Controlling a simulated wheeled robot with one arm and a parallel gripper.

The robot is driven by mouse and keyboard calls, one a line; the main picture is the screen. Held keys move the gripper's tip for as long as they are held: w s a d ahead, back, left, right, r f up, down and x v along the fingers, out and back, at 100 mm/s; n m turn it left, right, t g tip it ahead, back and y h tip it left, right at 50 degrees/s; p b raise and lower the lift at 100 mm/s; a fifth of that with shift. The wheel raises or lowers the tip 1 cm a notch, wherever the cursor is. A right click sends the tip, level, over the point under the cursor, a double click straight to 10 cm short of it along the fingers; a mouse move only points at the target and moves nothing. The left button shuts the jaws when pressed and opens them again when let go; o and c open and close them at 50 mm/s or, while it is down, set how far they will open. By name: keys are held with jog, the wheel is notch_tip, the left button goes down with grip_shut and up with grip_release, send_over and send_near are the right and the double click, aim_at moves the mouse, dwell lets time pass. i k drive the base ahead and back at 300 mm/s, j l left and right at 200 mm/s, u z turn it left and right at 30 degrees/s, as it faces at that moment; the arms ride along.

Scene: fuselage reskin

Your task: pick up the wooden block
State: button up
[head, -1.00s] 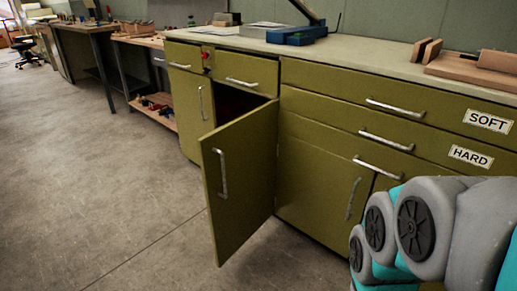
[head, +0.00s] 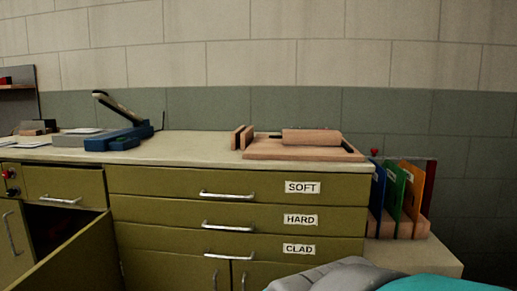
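A wooden block (head: 311,137) with a rounded look lies on a flat wooden board (head: 262,154) on the counter, right of centre in the head view. Two thin upright wooden pieces (head: 241,138) stand close together at the board's left end. I cannot tell which of these wooden pieces the task means. My gripper is not in view; only a grey and teal part of my arm shows at the bottom right, below the counter top.
The olive cabinet (head: 145,184) has drawers labelled SOFT, HARD and CLAD. An open cabinet door (head: 72,262) sticks out at lower left. A blue lever tool (head: 118,138) stands on the counter. Coloured upright panels (head: 413,190) stand in a rack at right. Bare counter (head: 195,146) lies between tool and board.

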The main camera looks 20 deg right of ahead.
aim_at(290, 137)
jog(key=z, duration=0.9)
jog(key=j, duration=0.4)
jog(key=i+z, duration=0.05)
